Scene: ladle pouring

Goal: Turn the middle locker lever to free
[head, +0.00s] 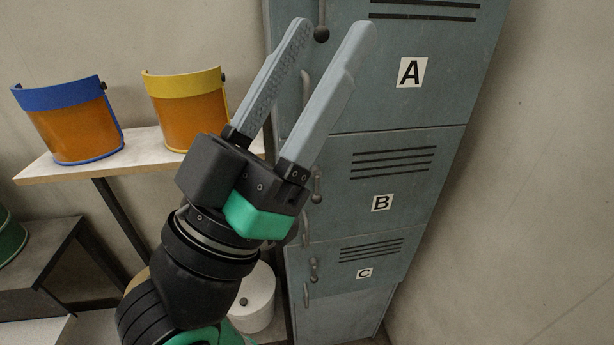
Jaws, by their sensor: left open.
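A grey-blue locker column shows in the head view with three doors stacked, door A (440,90) on top, door B (420,180) in the middle and door C (385,262) below. The middle door's lever (317,185) is a small dark handle on its left edge, just right of my gripper's base and partly close behind it. My left gripper (328,32) is open and empty, its two long grey fingers pointing up in front of the top door's left edge. The fingers hide part of that edge. My right gripper is not in view.
A shelf (40,174) at the left holds a face shield with a blue band (75,130) and one with a yellow band (187,115). A white round container (254,300) stands low beside the locker. A dark bench and a green drum (8,238) are at the far left. Bare wall lies right.

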